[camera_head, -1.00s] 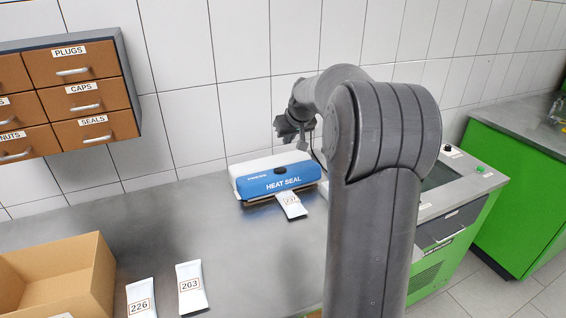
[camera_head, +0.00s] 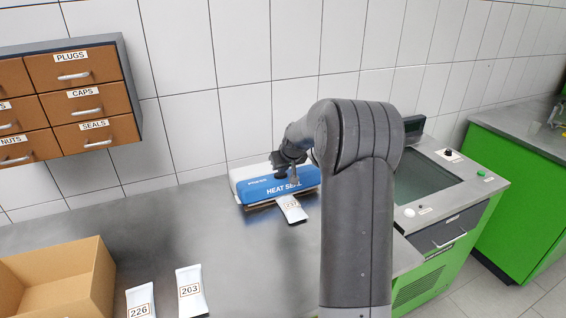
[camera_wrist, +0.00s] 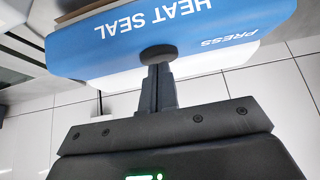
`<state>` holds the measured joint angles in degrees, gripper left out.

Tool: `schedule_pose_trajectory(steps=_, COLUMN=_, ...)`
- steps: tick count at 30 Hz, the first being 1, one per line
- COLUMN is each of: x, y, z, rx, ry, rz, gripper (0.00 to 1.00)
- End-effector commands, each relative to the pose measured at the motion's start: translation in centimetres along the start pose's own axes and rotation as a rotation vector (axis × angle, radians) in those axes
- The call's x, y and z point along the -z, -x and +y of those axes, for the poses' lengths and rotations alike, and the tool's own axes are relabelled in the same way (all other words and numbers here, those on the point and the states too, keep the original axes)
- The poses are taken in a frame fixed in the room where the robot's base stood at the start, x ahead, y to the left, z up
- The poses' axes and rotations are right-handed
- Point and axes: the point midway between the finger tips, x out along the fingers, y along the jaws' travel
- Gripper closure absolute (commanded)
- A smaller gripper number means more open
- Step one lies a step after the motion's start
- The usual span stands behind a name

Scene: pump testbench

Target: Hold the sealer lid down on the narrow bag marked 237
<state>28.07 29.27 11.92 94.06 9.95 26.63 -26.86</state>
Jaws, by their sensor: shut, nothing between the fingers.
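The heat sealer with its blue and white lid (camera_head: 262,189) stands on the bench against the tiled wall. The lid fills the top of the wrist view (camera_wrist: 190,30), marked HEAT SEAL and PRESS. The narrow white bag marked 237 (camera_head: 291,209) sticks out from under the lid's front edge; its inner end is hidden. My gripper (camera_head: 281,173) is over the lid. In the wrist view my gripper (camera_wrist: 157,68) is shut and empty, its fingertips at the round black pad (camera_wrist: 158,54) on the lid, apparently touching it.
Bags marked 226 (camera_head: 140,302) and 203 (camera_head: 191,291) lie at the front, beside an open cardboard box (camera_head: 90,256). Labelled drawers (camera_head: 92,101) hang on the wall at left. A green-sided testbench (camera_head: 438,272) stands at right. The bench left of the sealer is clear.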

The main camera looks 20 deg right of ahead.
Motion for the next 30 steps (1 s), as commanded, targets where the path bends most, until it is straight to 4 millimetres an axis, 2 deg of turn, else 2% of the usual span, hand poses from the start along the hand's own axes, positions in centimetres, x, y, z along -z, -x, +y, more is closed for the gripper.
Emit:
schedule_pose_trajectory(steps=10, x=-0.2, y=-0.1, z=0.0, rx=0.000, ry=0.000, rz=-0.001, gripper=1.00)
schedule_pose_trajectory(steps=19, x=-3.0, y=-0.8, z=0.0, rx=0.001, ry=0.000, rz=-0.004, gripper=1.00)
schedule_pose_trajectory(steps=30, x=-3.5, y=-1.1, z=0.0, rx=0.004, ry=-0.001, rz=-0.014, gripper=1.00)
